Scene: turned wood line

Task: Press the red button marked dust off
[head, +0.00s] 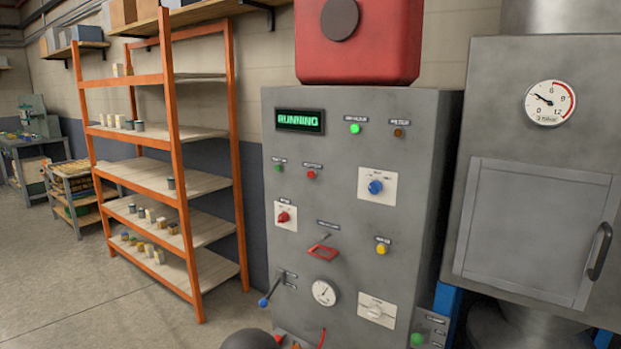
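A grey control panel (345,130) stands in the middle of the head view. A small red button (311,174) sits on its upper left part under a small label, to the right of a small green button (278,167). The labels are too small to read for certain, so I cannot confirm which one says dust off. A red knob (283,217) on a white plate sits lower at the left. The green display (299,121) reads RUNNING. Neither of my grippers is in view, and nothing covers the small red button.
A red handle (322,252) and a blue-tipped lever (264,301) stick out from the panel. A blue knob (375,187) and yellow button (381,248) are to the right. A grey cabinet (540,230) stands right, an orange shelf rack (170,110) left. A dark rounded shape shows at the bottom.

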